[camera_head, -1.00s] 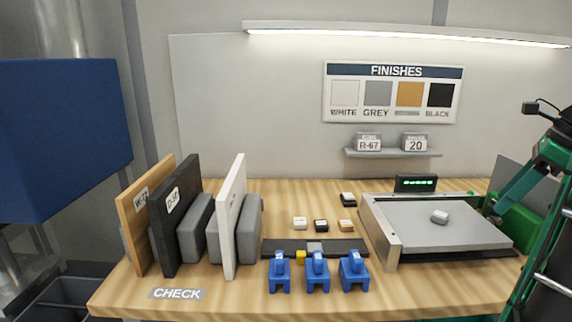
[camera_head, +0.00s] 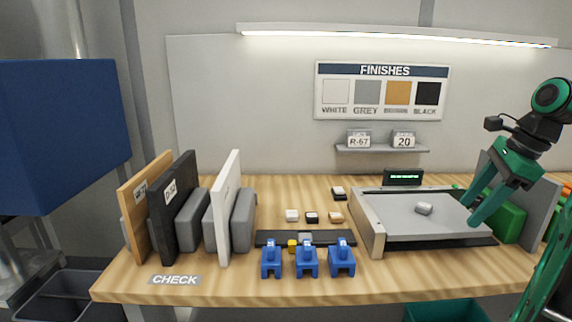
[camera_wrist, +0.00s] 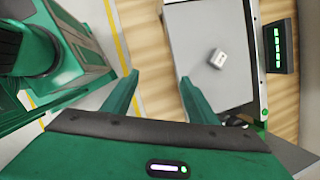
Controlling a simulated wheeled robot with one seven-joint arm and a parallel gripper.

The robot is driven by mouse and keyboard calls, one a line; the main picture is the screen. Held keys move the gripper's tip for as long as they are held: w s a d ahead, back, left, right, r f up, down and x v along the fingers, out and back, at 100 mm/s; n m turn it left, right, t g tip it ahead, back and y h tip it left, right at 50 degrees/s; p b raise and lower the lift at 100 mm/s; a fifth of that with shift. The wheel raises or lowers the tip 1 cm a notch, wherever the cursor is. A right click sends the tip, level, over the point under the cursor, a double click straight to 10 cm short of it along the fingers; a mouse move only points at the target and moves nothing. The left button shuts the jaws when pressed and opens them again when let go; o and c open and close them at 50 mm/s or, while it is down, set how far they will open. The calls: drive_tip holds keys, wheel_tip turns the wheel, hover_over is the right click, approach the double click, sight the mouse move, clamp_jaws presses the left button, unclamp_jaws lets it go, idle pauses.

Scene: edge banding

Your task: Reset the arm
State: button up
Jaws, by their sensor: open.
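My gripper (camera_head: 476,207) is above the right part of the grey tray (camera_head: 455,242) in the head view. Its two green fingers are spread apart with nothing between them. The wrist view also shows my open gripper (camera_wrist: 160,100), with the tray surface (camera_wrist: 205,30) beyond the right finger. The block (camera_wrist: 217,58) also shows in the wrist view.
Upright panels (camera_head: 172,215) stand in a rack at the left of the bench. Several small caps and blue clamps (camera_head: 307,260) sit in the middle. A small dark display (camera_head: 403,178) stands behind the tray. A green block (camera_head: 508,220) is right of my gripper.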

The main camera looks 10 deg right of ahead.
drive_tip(key=s+a+f+n+g, duration=0.2)
drive_tip(key=s+a+f+n, duration=0.2)
drive_tip(key=a+f+n, duration=0.5)
drive_tip(key=s+a+f+n+h, duration=0.1)
drive_tip(key=s+a+f+n, duration=0.1)
drive_tip(key=s+n, duration=0.2)
drive_tip(key=s+a+f+n+g+h, duration=0.1)
drive_tip(key=s+a+f+n, duration=0.1)
drive_tip(key=s+n, duration=0.3)
drive_tip(key=shift+s+a+f, duration=0.25)
drive_tip(key=shift+s+a, duration=0.05)
drive_tip(key=shift+a, duration=0.35)
